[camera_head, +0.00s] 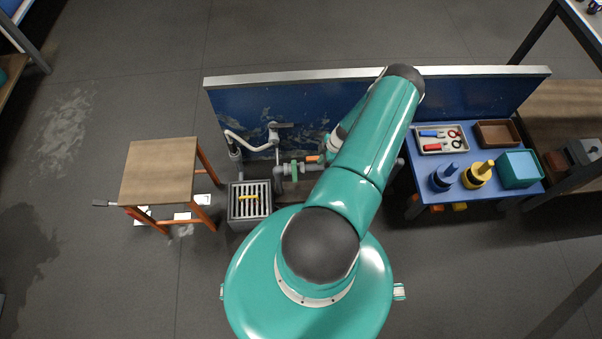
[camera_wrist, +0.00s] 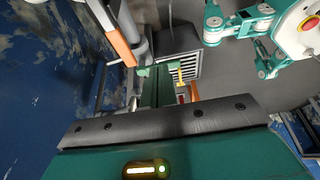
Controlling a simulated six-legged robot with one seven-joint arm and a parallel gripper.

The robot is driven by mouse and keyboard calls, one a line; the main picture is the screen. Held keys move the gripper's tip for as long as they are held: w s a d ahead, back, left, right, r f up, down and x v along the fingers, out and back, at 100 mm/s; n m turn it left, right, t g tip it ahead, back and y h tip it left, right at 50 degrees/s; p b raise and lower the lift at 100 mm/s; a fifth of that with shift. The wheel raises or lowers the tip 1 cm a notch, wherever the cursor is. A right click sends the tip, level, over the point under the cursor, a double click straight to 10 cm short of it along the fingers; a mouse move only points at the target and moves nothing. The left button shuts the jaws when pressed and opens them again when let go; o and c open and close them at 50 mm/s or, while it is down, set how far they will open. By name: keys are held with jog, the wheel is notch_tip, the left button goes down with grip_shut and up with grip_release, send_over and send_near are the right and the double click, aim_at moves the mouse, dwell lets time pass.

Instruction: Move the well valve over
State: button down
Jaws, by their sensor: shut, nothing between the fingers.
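Grey pipework (camera_head: 291,184) with a green fitting (camera_head: 294,170) and an orange handle (camera_head: 313,158) runs low in front of the blue panel in the head view. I take this for the well valve, but no label is readable. The orange handle also shows at upper left in the wrist view (camera_wrist: 110,36), beside a grey pipe (camera_wrist: 139,45). My gripper (camera_wrist: 155,88) is shut and empty in the wrist view, to the lower right of the orange handle.
A grated box (camera_head: 235,211) with a yellow piece (camera_head: 249,197) on it stands left of the pipework. A wooden-topped table (camera_head: 158,172) stands further left. A blue bench (camera_head: 420,172) with trays and pegs is at right. The blue panel (camera_head: 232,105) closes off the back.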

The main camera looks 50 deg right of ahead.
aim_at(294, 171)
jog(key=shift+w+a+f, duration=0.85)
jog(key=shift+w+f, duration=0.1)
jog(key=shift+f, duration=0.65)
jog(key=shift+w+a+f, duration=0.85)
jog(key=shift+w+f, duration=0.1)
jog(key=shift+f, duration=0.7)
jog(key=shift+w+a+f, duration=0.85)
jog(key=shift+w+f, duration=0.1)
jog(key=shift+f, duration=0.65)
